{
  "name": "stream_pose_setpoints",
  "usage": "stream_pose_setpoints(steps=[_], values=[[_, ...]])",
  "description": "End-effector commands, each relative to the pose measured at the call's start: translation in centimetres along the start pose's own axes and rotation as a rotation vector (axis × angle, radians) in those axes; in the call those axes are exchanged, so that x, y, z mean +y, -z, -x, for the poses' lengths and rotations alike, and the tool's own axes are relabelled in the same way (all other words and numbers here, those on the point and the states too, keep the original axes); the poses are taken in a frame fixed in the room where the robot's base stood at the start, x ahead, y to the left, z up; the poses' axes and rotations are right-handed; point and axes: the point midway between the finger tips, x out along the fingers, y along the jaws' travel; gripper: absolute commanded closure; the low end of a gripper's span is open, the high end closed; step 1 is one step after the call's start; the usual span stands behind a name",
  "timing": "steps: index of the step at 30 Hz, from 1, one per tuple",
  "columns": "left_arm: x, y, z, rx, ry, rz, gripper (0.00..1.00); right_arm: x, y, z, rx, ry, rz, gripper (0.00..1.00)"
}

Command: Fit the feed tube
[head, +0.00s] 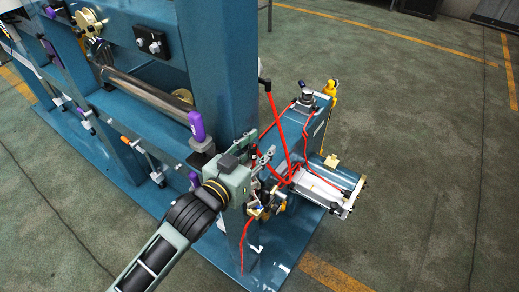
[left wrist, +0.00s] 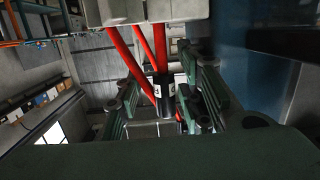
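My left gripper (head: 266,155) is beside the lower corner of the blue machine frame, close to several red tubes (head: 277,122). In the left wrist view its two green fingers (left wrist: 162,78) stand apart. A black tube end (left wrist: 165,90) with small white number labels shows between them, nearer the right finger; I cannot tell whether it touches. Red tubes (left wrist: 129,58) run up from there behind a pale block. In the head view one red tube rises to a black tip near the blue column. Which tube is the feed tube is unclear. My right gripper is not in view.
The blue column (head: 218,75) stands right behind the gripper. A purple-handled clamp (head: 197,125) is just left of it. Open green floor (head: 420,150) lies beyond.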

Motion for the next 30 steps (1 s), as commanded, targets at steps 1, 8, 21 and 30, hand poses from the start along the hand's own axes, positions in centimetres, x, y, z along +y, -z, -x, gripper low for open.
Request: stream_pose_setpoints(steps=[1, 8, 21, 30], values=[[-0.6, 0.3, 0.1, 0.003, 0.012, -0.005, 0.54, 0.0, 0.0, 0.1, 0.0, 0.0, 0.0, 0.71], [-0.6, 0.2, 1.2, 0.001, 0.012, -0.005, 0.54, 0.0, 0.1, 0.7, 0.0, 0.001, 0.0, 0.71], [-0.6, 0.1, 3.4, -0.001, 0.011, -0.005, 0.5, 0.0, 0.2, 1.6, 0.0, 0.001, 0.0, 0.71], [-0.4, 0.1, 4.9, 0.0, 0.008, -0.003, 0.5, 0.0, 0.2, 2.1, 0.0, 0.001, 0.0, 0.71]])
